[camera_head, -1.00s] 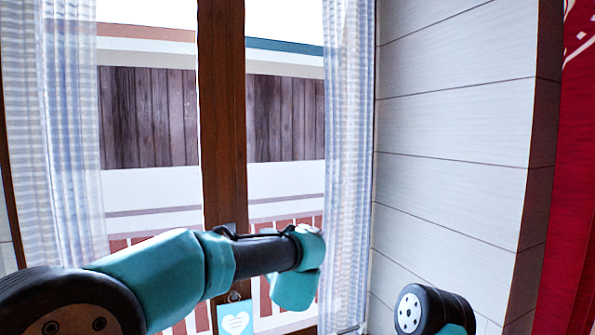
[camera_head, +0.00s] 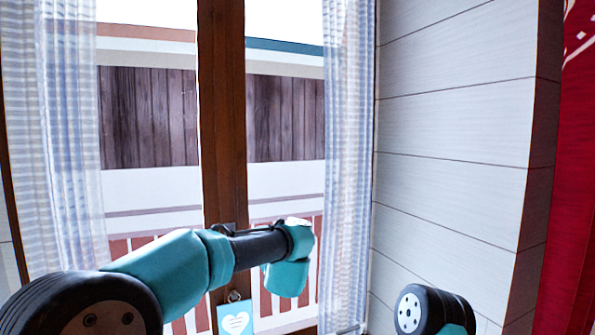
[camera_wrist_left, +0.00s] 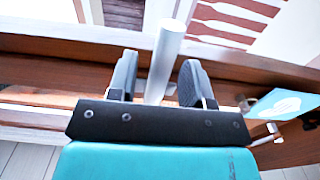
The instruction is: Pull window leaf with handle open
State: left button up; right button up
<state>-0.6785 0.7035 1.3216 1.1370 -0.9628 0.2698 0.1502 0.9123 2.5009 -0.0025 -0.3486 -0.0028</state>
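The window has wooden frames meeting in a dark brown upright (camera_head: 224,130) in the head view, and it looks closed there. A pale, round bar-like handle (camera_wrist_left: 164,62) shows in the left wrist view, close to the brown wooden frame (camera_wrist_left: 60,76). My left gripper (camera_wrist_left: 157,75) is open, with one finger on each side of the handle. A gap shows on the handle's left; its right edge is close to the other finger, and I cannot tell if they touch. In the head view my left arm hides the handle. My right gripper is out of view.
A blue tag with a white heart (camera_head: 236,321) hangs by the middle upright and also shows in the wrist view (camera_wrist_left: 283,104). Sheer striped curtains (camera_head: 347,150) hang on both sides. A pale plank wall (camera_head: 450,130) and a red curtain (camera_head: 575,200) stand at right.

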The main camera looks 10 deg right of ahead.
pick_arm(q)
jog(key=c, duration=0.7)
jog(key=shift+s+d+n+y, duration=0.15)
jog(key=shift+s+d+y, duration=0.1)
jog(key=shift+s, duration=0.3)
jog(key=shift+s+d+n+y, duration=0.2)
jog(key=shift+s, duration=0.3)
jog(key=shift+s+d+n+y, duration=0.15)
jog(key=shift+s+d+y, duration=0.1)
jog(key=shift+s, duration=0.3)
jog(key=shift+s+d+n+g+y, duration=0.25)
jog(key=shift+s+d+y, duration=0.15)
jog(key=shift+s, duration=0.35)
jog(key=shift+s+d+n+g+y, duration=0.15)
jog(key=shift+s+d+n+y, duration=0.2)
jog(key=shift+s, duration=0.4)
jog(key=shift+s+d+n+g+y, duration=0.2)
jog(key=shift+s+d+y, duration=0.25)
jog(key=shift+s, duration=0.25)
jog(key=shift+s+d+n+g+y, duration=0.1)
jog(key=shift+s+d+n+y, duration=0.15)
jog(key=shift+s+d, duration=0.35)
jog(key=shift+s+a, duration=0.15)
jog(key=shift+s+d+n+g+y, duration=0.25)
jog(key=shift+s+d+y, duration=0.2)
jog(key=shift+s, duration=0.25)
jog(key=shift+s+d+n+g+y, duration=0.2)
jog(key=shift+s+d+y, duration=0.1)
jog(key=shift+s+d, duration=0.3)
jog(key=shift+s, duration=0.1)
